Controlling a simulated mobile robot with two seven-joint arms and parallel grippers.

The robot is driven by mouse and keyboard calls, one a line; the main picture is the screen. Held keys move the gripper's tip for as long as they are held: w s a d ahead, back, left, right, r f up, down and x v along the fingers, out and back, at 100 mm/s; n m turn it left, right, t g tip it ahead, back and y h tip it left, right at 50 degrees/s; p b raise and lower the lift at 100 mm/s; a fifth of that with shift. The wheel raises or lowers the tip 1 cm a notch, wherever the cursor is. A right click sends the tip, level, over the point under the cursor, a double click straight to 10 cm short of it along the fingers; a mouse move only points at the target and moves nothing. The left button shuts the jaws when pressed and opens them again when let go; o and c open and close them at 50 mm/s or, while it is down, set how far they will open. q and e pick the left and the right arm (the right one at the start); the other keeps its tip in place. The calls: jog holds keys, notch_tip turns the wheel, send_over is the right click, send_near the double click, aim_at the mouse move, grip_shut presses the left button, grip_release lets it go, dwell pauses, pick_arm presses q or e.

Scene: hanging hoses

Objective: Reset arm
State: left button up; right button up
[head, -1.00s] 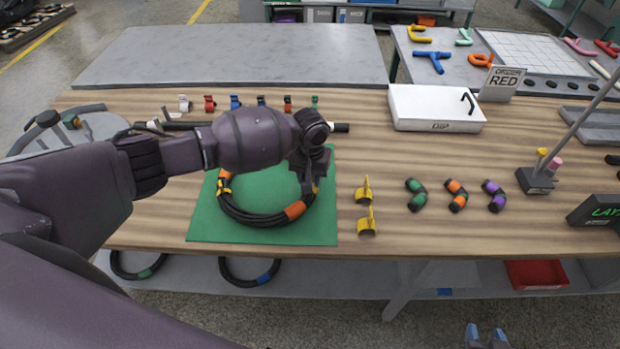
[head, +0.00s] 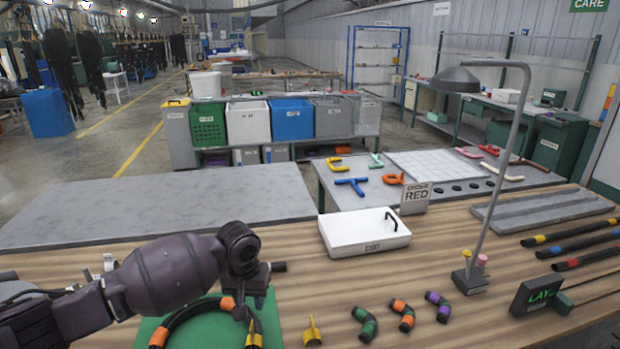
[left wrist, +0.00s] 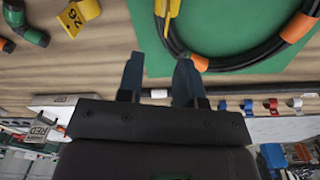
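My left gripper (head: 250,300) is over the right side of the coiled black hose (head: 188,309), which has orange and yellow bands and lies on the green mat (head: 274,325). In the left wrist view, my left gripper's two fingers (left wrist: 158,68) stand apart with nothing between them. There the coiled hose (left wrist: 240,58) passes close to the tip of the right-hand finger; I cannot tell whether they touch. The near part of the coil is outside the head view. My right gripper is in neither view.
A white lidded box (head: 362,236) stands right of my left arm. A desk lamp (head: 487,180), several short banded hose pieces (head: 402,314) and a yellow clip (head: 312,332) are also on the wooden bench. A grey table (head: 165,205) behind the bench is bare.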

pick_arm(q)
jog(key=w+d+r+m+t+h, duration=0.55)
jog(key=d+r+m+t, duration=0.2)
jog(key=t, duration=0.25)
jog(key=s+a+f+n+t+y, duration=0.1)
jog(key=s+a+f+n, duration=0.1)
jog(key=s+a+f, duration=0.3)
jog(key=s+a+f+n+t+y, duration=0.1)
jog(key=s+a+f, duration=0.4)
jog(key=s, duration=0.6)
jog(key=s+a+f+n+t+y, duration=0.1)
jog(key=s+a+f+n+y, duration=0.1)
jog(key=s+a+f, duration=0.4)
jog(key=shift+s+a+n+y, duration=0.2)
jog(key=shift+s+a+y, duration=0.1)
jog(key=shift+s, duration=0.35)
jog(key=shift+s+a+n+y, duration=0.15)
jog(key=shift+s+a+y, duration=0.1)
jog(key=shift+s, duration=0.35)
jog(key=s+a+f+n+g+y, duration=0.1)
jog(key=s+f, duration=0.4)
jog(key=s, duration=0.3)
jog(key=shift+a+g, duration=0.3)
jog(key=shift+d+f, duration=0.1)
jog(key=shift+d, duration=0.05)
